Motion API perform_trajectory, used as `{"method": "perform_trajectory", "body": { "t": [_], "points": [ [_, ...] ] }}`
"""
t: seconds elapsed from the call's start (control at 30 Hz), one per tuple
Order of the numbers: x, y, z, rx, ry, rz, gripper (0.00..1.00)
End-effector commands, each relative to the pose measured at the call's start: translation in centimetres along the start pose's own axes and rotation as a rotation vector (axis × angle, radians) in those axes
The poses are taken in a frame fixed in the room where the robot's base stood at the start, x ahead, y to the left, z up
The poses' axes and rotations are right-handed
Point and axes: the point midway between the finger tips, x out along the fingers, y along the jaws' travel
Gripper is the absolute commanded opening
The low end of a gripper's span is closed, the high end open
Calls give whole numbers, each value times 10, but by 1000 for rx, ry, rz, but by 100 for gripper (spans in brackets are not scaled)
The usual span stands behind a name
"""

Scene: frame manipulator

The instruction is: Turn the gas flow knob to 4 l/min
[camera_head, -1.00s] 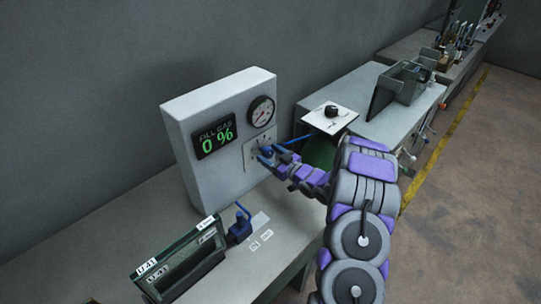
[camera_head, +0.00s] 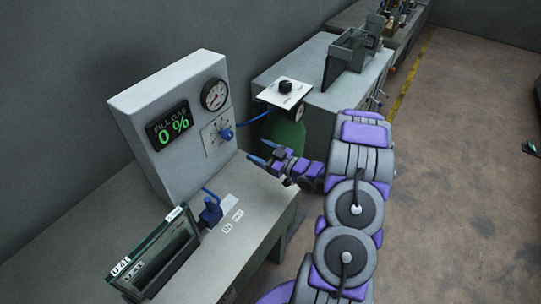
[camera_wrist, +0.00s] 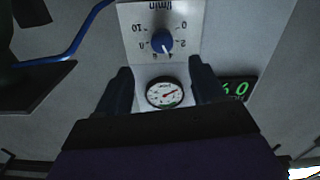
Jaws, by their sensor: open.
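The blue gas flow knob (camera_head: 227,134) sits on a white dial plate (camera_head: 211,140) on the front of the grey gas box. It also shows in the wrist view (camera_wrist: 162,42), where the plate is upside down with "l/min" and numbers. Its white pointer faces down in that view, seemingly near the 4; the small digits are hard to read. My gripper (camera_head: 262,152) is open and empty, apart from the knob and to its right in the head view. Both fingers frame the lower plate area in the wrist view (camera_wrist: 160,68).
A green cylinder (camera_head: 285,132) stands beyond my gripper.

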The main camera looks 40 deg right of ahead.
Motion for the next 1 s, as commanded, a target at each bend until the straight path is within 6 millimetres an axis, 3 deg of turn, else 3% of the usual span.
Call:
{"method": "perform_trajectory", "body": {
  "t": [0.1,0.33,1.0],
  "points": [
    [-19,2,0,-1,0,4,69],
    [-37,1,0,-1,0,2,69],
    [-40,0,0,-2,-3,0,69]
  ]
}}
